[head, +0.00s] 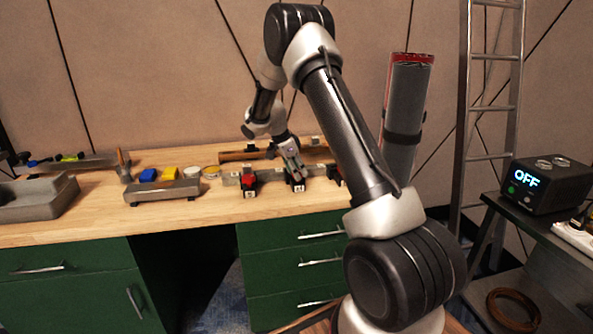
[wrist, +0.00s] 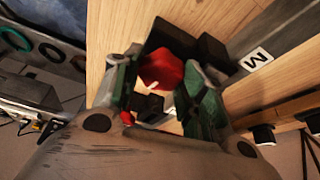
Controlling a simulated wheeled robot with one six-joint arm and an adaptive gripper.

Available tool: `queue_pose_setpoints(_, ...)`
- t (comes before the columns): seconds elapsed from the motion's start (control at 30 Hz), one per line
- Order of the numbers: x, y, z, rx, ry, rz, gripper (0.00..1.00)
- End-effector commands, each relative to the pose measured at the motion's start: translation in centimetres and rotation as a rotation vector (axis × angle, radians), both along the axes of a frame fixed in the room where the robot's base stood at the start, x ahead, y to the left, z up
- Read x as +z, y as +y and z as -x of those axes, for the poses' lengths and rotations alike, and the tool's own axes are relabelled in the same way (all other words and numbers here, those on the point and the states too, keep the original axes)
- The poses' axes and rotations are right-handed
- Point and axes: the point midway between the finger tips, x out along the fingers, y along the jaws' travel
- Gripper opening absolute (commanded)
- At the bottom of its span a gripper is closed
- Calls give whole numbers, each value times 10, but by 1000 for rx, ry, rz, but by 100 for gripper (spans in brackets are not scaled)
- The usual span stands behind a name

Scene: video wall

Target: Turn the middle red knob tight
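Three red knobs sit on black clamps along a grey bar on the workbench. The left knob (head: 248,179) stands clear, and the right knob (head: 335,171) is partly hidden behind my arm. My gripper (head: 294,174) points down at the middle red knob (head: 297,184) and covers part of it. The fingers are drawn in close around the knob. I cannot tell whether both press on it.
A grey tray (head: 38,197) stands at the bench's left end. A metal block (head: 160,190) with blue and yellow pieces (head: 170,173) lies left of the clamps. A small box reading "OFF" (head: 545,184) stands on the side table at right. The bench front is clear.

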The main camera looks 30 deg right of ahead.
Motion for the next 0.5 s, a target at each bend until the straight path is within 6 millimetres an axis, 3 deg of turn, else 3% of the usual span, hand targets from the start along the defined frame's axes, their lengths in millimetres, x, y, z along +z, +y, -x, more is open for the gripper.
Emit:
queue_pose_setpoints(0.03,0,0,0,0,0,-1,51)
queue_pose_setpoints(0.1,0,0,0,0,0,0,62)
queue_pose_setpoints(0.5,0,0,1,43,1,0,62)
